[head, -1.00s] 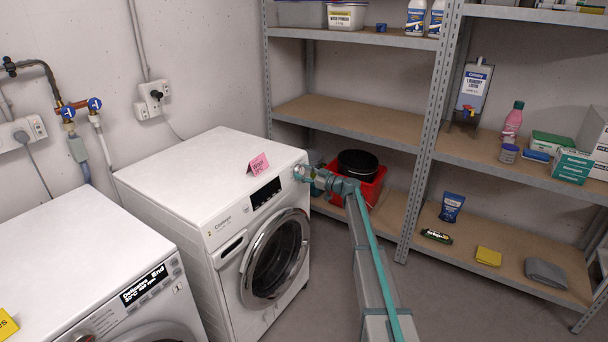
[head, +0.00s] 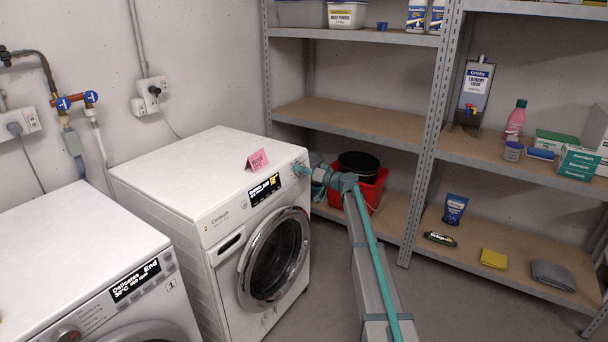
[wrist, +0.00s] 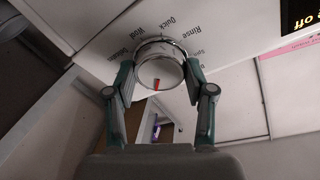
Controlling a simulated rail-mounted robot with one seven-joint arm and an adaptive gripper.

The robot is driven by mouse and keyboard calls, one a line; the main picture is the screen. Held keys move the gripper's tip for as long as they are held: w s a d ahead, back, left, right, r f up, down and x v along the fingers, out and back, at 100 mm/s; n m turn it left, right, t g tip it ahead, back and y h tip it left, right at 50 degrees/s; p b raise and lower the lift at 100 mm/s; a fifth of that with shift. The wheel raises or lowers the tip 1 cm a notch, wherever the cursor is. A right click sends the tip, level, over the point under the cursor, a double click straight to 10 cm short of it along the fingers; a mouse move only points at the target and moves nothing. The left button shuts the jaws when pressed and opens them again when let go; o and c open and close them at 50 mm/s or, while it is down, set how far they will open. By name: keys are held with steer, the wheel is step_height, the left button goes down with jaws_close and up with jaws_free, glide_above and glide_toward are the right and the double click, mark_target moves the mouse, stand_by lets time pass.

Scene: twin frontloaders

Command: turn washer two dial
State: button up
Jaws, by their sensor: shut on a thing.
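Washer two (head: 235,225) is the white front-loader marked 2, with its round door closed. Its display (head: 264,189) shows lit text, too small to read fully. In the wrist view, its round dial (wrist: 160,70) has a silver rim and a red pointer mark. The printed labels Rinse, Quick and Wool curve around it. My gripper (wrist: 160,78) is shut on the dial, one finger at each side. In the head view my gripper (head: 300,169) is at the panel's right end and hides the dial.
A pink card (head: 257,160) stands on washer two's top. The other washer (head: 80,265) stands at the left, its display reading End. A red bucket (head: 362,190) with a black tub is behind my arm. Metal shelving (head: 410,150) stands along the back wall.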

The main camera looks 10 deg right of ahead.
steer(key=m+g+p, duration=0.1)
steer(key=m+p, duration=0.5)
steer(key=m, duration=0.2)
steer(key=m+g+p, duration=0.1)
steer(key=m+p, duration=0.6)
steer(key=m, duration=0.2)
steer(key=m+g+p, duration=0.2)
steer(key=m+p, duration=0.4)
steer(key=m, duration=0.2)
steer(key=shift+w+d+r+m, duration=0.1)
steer(key=shift+w+r+m, duration=0.05)
steer(key=shift+r+m, duration=0.15)
stand_by(0.5)
steer(key=o, duration=1.2)
steer(key=shift+c, duration=0.2)
